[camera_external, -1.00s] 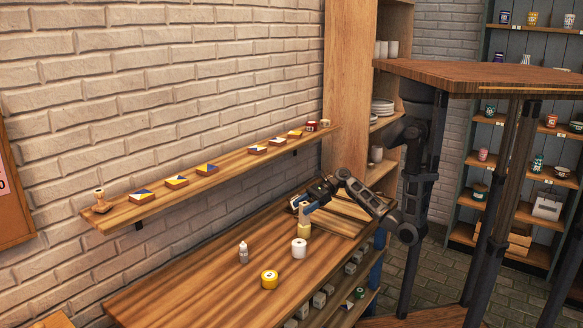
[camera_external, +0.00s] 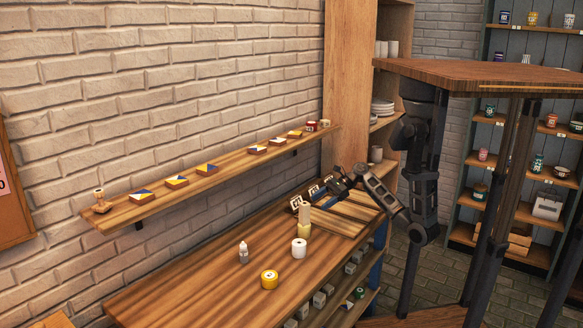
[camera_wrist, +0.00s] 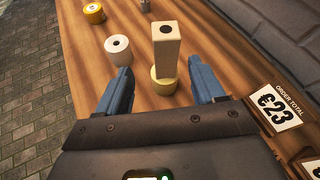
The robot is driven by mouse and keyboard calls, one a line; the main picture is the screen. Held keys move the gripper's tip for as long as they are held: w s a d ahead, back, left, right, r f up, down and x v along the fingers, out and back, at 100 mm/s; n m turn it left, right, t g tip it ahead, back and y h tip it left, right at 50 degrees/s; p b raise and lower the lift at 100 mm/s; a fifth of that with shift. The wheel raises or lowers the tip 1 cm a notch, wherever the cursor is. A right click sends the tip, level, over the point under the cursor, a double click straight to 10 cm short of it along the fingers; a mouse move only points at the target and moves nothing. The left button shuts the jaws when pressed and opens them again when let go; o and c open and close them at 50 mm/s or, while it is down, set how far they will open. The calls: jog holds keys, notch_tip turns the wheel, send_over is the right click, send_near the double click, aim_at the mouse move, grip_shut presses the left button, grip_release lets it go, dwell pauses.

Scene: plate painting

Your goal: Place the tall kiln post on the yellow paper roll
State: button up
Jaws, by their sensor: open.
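The tall kiln post (camera_external: 304,213) is a beige square column with a dark hole in its top. It stands upright on a pale yellow roll (camera_external: 304,231) on the bench. In the wrist view the post (camera_wrist: 166,52) hides much of the pale yellow roll (camera_wrist: 163,86) beneath it. My gripper (camera_wrist: 160,78) is open and empty; its blue fingers appear on either side of the roll in the picture, apart from the post. In the external view my gripper (camera_external: 326,181) is to the right of the post and higher up.
Number signs (camera_wrist: 275,108) stand close to my gripper's right. A wall shelf (camera_external: 230,182) runs behind. The bench's front left is clear.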

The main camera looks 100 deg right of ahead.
jog(key=a+f+n+h, duration=0.1)
jog(key=a+f, duration=0.1)
jog(key=s+a+f+n+h, duration=0.1)
jog(key=a+f+n, duration=0.1)
jog(key=a+f+n+g, duration=0.1)
jog(key=f, duration=0.1)
jog(key=shift+s+a+f+n+h, duration=0.2)
jog(key=shift+a+f+n+h, duration=0.1)
jog(key=shift+a+f+h, duration=0.1)
jog(key=s+a+n, duration=0.1)
jog(key=n, duration=0.1)
jog(key=s+a+f+n+h, duration=0.1)
jog(key=s+a+n, duration=0.1)
jog(key=s+a+f+n+h, duration=0.1)
jog(key=s+n, duration=0.1)
jog(key=n, duration=0.1)
jog(key=shift+a, duration=0.25)
jog(key=s+a+r+n+t, duration=0.3)
jog(key=s+a+r+n, duration=0.5)
jog(key=n, duration=1)
notch_tip(320, 180, up, 2)
jog(key=shift+s+a+r+n+t+y, duration=0.2)
jog(key=shift+s+a+n+t+y, duration=0.15)
jog(key=shift+s, duration=0.6)
